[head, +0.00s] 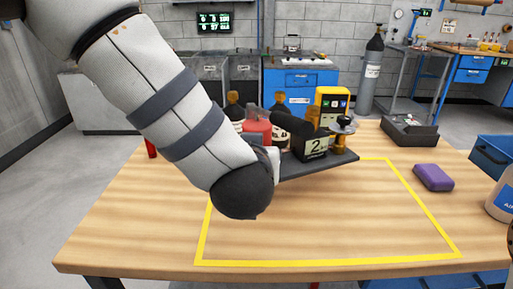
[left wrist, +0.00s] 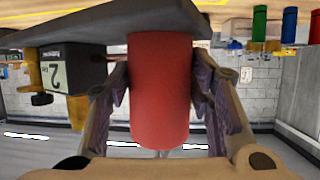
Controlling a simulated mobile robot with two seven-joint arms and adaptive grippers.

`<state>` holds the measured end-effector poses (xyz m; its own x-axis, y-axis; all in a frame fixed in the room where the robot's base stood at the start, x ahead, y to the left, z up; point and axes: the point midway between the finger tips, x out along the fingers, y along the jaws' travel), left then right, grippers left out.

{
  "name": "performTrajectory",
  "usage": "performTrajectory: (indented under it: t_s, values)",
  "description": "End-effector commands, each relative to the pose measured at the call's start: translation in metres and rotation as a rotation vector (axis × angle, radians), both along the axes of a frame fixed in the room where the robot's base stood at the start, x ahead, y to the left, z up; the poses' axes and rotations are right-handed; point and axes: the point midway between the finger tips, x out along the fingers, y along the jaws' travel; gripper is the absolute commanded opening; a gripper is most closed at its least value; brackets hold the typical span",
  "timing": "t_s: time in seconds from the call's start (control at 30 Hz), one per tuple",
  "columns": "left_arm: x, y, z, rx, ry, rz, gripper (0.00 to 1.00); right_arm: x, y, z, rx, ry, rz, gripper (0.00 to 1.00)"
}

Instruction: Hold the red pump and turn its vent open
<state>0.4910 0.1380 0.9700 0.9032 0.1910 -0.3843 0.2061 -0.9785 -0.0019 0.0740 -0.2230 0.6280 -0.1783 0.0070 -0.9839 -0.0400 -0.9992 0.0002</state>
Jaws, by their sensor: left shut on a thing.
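The red pump (head: 257,126) is a red cylinder on a dark base plate (head: 325,165) over the table. It fills the middle of the left wrist view (left wrist: 160,95), where the picture looks upside down. My left gripper (left wrist: 160,85) is shut on the red pump, with one finger pad on each side. In the head view my left arm hides the gripper and the pump's lower part. A dark block marked "2" (head: 315,147) and a brass fitting with a dark top (head: 341,136) stand on the plate. I cannot tell which part is the vent.
The wooden table (head: 130,230) has a yellow outline, mostly clear at the front. A purple block (head: 433,177) lies at right, near a white bottle (head: 502,197). A yellow meter (head: 331,105) and a dark grey tray (head: 408,130) stand behind.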

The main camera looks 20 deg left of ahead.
Motion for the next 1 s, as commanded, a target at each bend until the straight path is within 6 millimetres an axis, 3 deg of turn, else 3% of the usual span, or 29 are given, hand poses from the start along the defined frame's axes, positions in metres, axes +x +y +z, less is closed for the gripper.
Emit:
performTrajectory:
  t_s: [0.03, 1.0]
  values:
    - [0.002, 0.000, 0.005, -0.003, -0.018, 0.002, 0.00, 0.001, 0.000, 0.001, 0.000, -0.002, 0.000, 0.76]
    - [0.002, 0.000, -0.023, -0.004, -0.018, 0.003, 0.00, -0.006, 0.000, -0.006, 0.000, 0.023, 0.000, 0.76]
